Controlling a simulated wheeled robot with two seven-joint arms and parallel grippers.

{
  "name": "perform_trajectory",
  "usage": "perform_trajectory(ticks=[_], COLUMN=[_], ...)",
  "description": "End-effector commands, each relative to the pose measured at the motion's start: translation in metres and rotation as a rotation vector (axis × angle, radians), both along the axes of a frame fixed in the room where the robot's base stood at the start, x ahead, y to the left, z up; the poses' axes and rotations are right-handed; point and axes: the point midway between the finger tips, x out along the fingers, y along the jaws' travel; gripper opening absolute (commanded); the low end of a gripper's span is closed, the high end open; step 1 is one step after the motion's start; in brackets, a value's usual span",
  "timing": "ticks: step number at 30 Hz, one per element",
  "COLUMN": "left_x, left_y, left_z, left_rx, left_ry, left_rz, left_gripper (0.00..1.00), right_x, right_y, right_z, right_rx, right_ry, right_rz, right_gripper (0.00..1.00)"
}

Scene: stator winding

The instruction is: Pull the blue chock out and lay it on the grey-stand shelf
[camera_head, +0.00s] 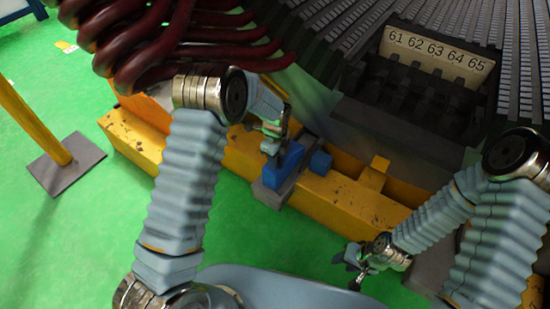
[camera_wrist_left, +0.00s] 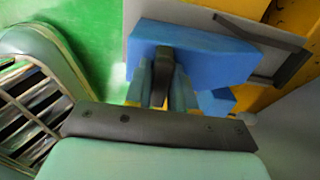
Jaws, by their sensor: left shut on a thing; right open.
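The blue chock (camera_head: 284,163) is in the jaws of my left gripper (camera_head: 271,143), which is shut on it from above. In the left wrist view the chock (camera_wrist_left: 205,60) spans the space beyond my left fingers (camera_wrist_left: 164,75). It is over the grey-stand shelf (camera_head: 271,197), whose grey plate (camera_wrist_left: 185,12) also shows in the wrist view. I cannot tell whether the chock rests on the plate or is just above it. My right gripper (camera_head: 357,264) is open and empty, low over the green floor at the right.
A second blue block (camera_head: 320,163) sits by the yellow beam (camera_head: 330,202), just right of the shelf. Dark red coils (camera_head: 150,45) hang above my left arm. The numbered stator slots (camera_head: 435,55) are at upper right. A yellow post (camera_head: 35,122) stands at left on open green floor.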

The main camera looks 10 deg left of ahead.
Motion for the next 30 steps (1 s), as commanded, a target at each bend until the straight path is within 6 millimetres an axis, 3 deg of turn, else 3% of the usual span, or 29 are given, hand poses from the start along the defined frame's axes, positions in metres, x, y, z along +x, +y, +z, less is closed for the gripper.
perform_trajectory(ticks=[1, 7, 17, 23, 30], left_x=[0.000, 0.000, 0.000, 0.001, 0.001], left_y=[0.000, 0.000, 0.000, 0.000, 0.000], left_z=[0.000, 0.000, 0.004, 0.034, 0.090], left_rx=[0.000, 0.000, 0.000, -0.001, -0.001], left_ry=[0.000, 0.000, -0.001, -0.005, -0.005], left_rz=[0.000, 0.000, 0.000, -0.001, -0.001], left_gripper=[0.25, 0.53, 0.53, 0.53, 0.53], right_x=[0.000, 0.000, 0.000, 0.000, -0.001], right_y=[0.000, 0.000, 0.000, 0.001, 0.002], right_z=[0.000, 0.000, 0.000, 0.002, 0.006], right_rx=[0.000, 0.000, 0.000, 0.001, 0.002], right_ry=[0.000, 0.000, 0.000, 0.000, 0.002], right_rz=[0.000, 0.000, 0.000, 0.001, 0.003], right_gripper=[0.43, 0.43, 0.43, 0.43, 0.43])
